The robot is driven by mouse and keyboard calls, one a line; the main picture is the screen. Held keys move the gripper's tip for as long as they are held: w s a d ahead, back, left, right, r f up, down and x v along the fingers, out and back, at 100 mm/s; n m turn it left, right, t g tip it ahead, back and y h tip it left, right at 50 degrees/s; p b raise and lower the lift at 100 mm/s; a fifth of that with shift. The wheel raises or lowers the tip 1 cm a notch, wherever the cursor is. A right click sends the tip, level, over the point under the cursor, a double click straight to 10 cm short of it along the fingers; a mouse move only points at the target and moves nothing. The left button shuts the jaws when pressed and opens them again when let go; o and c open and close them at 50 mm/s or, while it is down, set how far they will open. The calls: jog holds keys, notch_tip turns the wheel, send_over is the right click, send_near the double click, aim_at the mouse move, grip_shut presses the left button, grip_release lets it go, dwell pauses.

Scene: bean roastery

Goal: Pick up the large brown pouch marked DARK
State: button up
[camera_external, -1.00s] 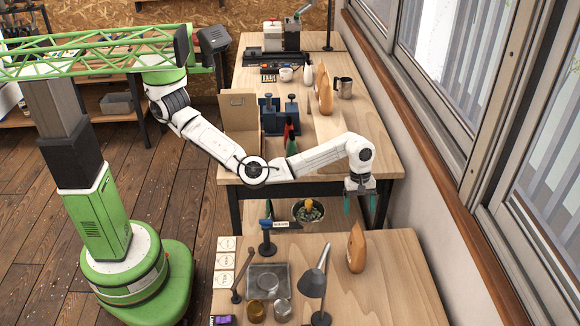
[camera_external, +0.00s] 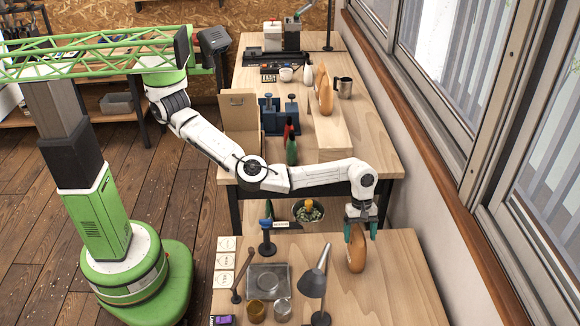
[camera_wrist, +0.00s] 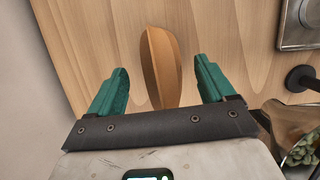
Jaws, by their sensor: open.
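A brown pouch (camera_external: 356,253) stands upright on the near wooden table, right of the lamp. No marking can be read on it from here. My gripper (camera_external: 361,230) is over the pouch's top, with its green fingers open and pointing down. In the wrist view the pouch (camera_wrist: 160,66) lies ahead and between the two open green fingers (camera_wrist: 160,88), with a gap on each side. The fingers do not grip it. In the external view the gripper hides part of the pouch's top.
Other brown pouches (camera_external: 325,94) stand on the far table. The near table's right side is clear.

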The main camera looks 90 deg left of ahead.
jog(key=shift+x, duration=1.2)
grip_shut()
